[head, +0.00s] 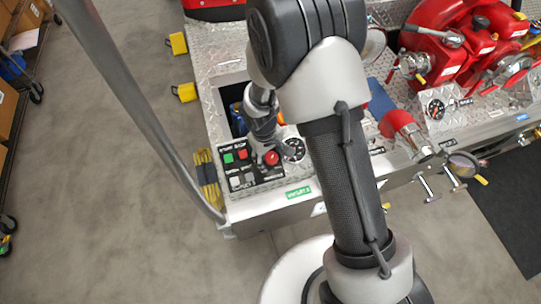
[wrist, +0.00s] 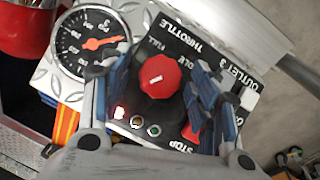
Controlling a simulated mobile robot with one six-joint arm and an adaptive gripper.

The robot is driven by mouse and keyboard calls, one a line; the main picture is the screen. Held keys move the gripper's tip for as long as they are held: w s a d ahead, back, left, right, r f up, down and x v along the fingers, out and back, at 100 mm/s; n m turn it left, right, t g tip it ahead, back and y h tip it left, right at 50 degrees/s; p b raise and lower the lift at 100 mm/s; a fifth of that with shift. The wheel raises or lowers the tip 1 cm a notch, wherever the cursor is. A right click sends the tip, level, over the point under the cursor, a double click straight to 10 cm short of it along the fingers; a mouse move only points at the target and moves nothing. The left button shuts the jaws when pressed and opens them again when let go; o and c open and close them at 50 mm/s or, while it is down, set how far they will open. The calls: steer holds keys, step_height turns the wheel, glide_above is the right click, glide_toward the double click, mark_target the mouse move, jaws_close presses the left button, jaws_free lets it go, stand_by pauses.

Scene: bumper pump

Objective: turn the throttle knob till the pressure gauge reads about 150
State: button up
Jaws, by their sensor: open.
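The red throttle knob (wrist: 160,78) has a white pointer mark and sits on a black panel (wrist: 232,62) lettered THROTTLE. It also shows in the head view (head: 271,158). My gripper (wrist: 162,92) is open, with one blue-grey finger on each side of the knob. I cannot tell whether either finger touches it. The round pressure gauge (wrist: 88,42) has a black face and an orange-red needle pointing right in the wrist view. Its numbers are partly upside down and too small to read surely. The gauge also shows in the head view (head: 293,149), right of the knob.
Green and red buttons (head: 235,157) lie left of the knob, and small indicator lights (wrist: 136,122) sit close by the fingers. A yellow cable (head: 207,172) hangs at the bumper's left end.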

steer(key=shift+c, duration=0.2)
steer(key=c, duration=1)
steer(key=shift+d+r+m+p, duration=0.1)
steer(key=shift+r+m+p, duration=0.1)
steer(key=shift+m+p, duration=0.55)
steer(key=shift+c, duration=0.2)
steer(key=shift+f+y+p, duration=0.15)
steer(key=shift+y+p, duration=0.25)
steer(key=shift+p, duration=0.05)
steer(key=o, duration=1.1)
